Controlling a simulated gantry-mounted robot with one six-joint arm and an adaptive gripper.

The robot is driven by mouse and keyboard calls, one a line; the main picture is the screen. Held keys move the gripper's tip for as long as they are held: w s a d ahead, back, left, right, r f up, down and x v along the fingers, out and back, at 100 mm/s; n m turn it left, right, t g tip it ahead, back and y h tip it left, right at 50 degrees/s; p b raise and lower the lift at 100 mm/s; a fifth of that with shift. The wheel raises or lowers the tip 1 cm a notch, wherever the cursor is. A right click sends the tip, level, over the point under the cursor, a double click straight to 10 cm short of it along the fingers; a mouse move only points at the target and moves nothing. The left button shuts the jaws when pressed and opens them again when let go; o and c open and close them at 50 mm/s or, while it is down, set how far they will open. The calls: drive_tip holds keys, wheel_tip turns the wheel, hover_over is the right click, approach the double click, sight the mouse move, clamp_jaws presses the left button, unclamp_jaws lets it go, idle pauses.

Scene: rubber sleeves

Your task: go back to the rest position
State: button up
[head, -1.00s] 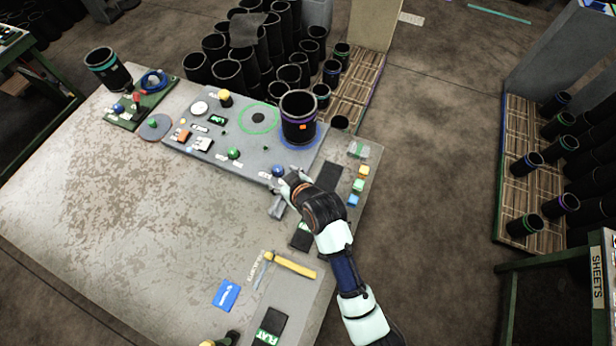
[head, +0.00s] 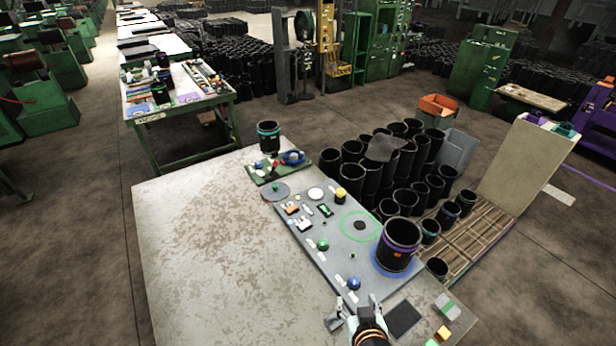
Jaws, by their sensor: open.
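My gripper (head: 353,306) is at the bottom of the head view, over the near end of the grey panel (head: 309,247) on the worktable (head: 200,250). Its jaws are open with nothing between them. A black sleeve with a purple band (head: 398,245) stands upright on the blue ring on the panel, up and to the right of my gripper and apart from it. A blue knob (head: 354,284) is just beyond the fingertips. Most of my arm is out of view below.
A black sleeve with a teal band (head: 269,137) stands on a green board at the table's far end. Many black sleeves (head: 372,175) crowd a pallet to the right. The table's left part is bare. A second green table (head: 180,95) stands farther back.

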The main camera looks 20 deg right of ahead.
drive_tip(key=s+a+r+n+t+y+p, duration=0.1)
drive_tip(key=s+a+r+p, duration=0.1)
drive_tip(key=a+r, duration=0.8)
drive_tip(key=s+a+r+n+t+y+p, duration=0.1)
drive_tip(key=a+r+y+p, duration=0.1)
drive_tip(key=a+r, duration=0.9)
drive_tip(key=shift+s+r+n+p, duration=0.25)
drive_tip(key=shift+s+n+p, duration=0.15)
drive_tip(key=shift+p, duration=0.4)
